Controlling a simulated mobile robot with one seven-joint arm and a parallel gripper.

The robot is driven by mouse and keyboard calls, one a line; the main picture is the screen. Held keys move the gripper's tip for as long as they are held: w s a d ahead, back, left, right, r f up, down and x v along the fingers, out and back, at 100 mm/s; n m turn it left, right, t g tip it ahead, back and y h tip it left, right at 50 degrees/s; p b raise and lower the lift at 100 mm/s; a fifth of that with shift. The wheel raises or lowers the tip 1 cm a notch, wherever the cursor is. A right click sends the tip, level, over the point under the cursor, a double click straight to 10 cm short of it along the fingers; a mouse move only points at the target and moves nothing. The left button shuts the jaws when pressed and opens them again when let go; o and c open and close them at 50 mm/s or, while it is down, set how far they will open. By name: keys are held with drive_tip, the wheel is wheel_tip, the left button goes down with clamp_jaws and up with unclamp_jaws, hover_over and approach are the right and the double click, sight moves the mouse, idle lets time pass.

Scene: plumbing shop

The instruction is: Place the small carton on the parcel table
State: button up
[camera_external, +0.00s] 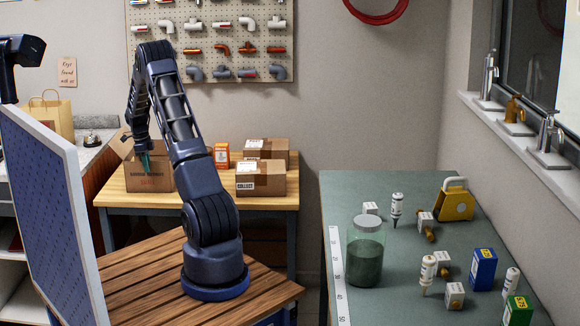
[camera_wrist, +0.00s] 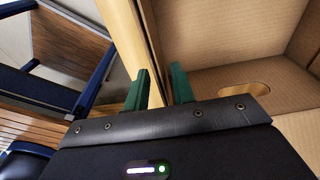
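An open brown carton (camera_external: 148,176) with dark and red print stands on the left of the wooden table (camera_external: 205,201); its flaps are up. My gripper (camera_external: 143,163) points down at this carton. In the wrist view, my green fingers (camera_wrist: 160,88) stand apart on either side of a pale carton edge, and a gap shows between them. The carton's inside (camera_wrist: 225,40) fills the right of that view. I cannot tell whether the fingers touch the wall. Two closed brown cartons with white labels, a front one (camera_external: 261,179) and a back one (camera_external: 266,151), stand on the table's right.
A small orange-and-white box (camera_external: 222,156) stands between the cartons. A green-topped bench (camera_external: 345,190) at right holds a jar (camera_external: 365,252), bottles and small boxes. A blue-dotted panel (camera_external: 50,215) stands at left. A pegboard (camera_external: 205,20) hangs behind my arm.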

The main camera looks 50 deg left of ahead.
drive_tip(key=r, duration=0.7)
drive_tip(key=s+r, duration=0.1)
drive_tip(key=r, duration=0.2)
drive_tip(key=shift+a+r, duration=0.2)
drive_tip(key=shift+a, duration=0.2)
